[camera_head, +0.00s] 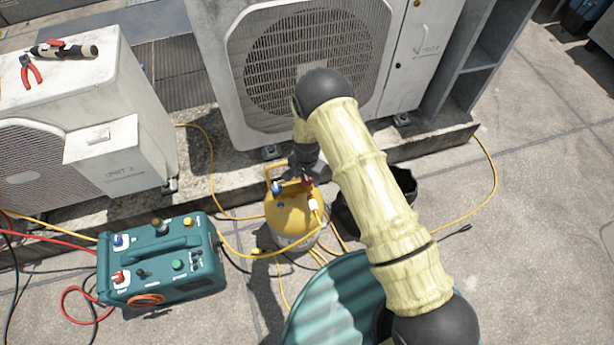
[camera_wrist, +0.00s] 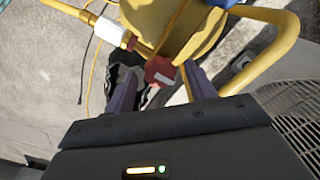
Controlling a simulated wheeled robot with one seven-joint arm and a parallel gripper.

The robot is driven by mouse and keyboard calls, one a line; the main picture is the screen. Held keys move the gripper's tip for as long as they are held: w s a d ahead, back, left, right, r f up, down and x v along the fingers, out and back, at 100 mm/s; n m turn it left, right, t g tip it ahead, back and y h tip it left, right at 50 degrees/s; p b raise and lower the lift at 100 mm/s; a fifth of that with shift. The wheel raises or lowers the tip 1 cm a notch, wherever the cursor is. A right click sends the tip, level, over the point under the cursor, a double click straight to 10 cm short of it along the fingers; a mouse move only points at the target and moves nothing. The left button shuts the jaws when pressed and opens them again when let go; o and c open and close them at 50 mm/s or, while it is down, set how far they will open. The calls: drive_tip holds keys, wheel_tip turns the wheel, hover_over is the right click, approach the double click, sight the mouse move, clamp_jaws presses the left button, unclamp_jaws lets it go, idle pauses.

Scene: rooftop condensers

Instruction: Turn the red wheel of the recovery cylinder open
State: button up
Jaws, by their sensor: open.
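The recovery cylinder (camera_head: 288,216) is yellow with a pale grey lower part and a yellow handle frame. It stands upright on the roof floor in front of the middle condenser. Its red wheel (camera_wrist: 159,71) shows in the wrist view, near the tips of my gripper, and is partly visible in the head view (camera_head: 308,183). A blue wheel (camera_head: 276,187) sits on the cylinder's left side. My gripper (camera_wrist: 152,86) is open, with its fingers at both sides of the red wheel. I cannot tell whether they touch it. My arm hides part of the cylinder's surroundings.
A teal recovery machine (camera_head: 160,262) stands at the left with hoses. A black bucket (camera_head: 404,184) is right of the cylinder. Yellow hoses (camera_head: 258,254) cross the floor around it. The condenser (camera_head: 232,118) rises behind on a concrete ledge. Pliers (camera_head: 31,70) lie on the left unit.

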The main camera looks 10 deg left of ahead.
drive_tip(key=c, duration=1)
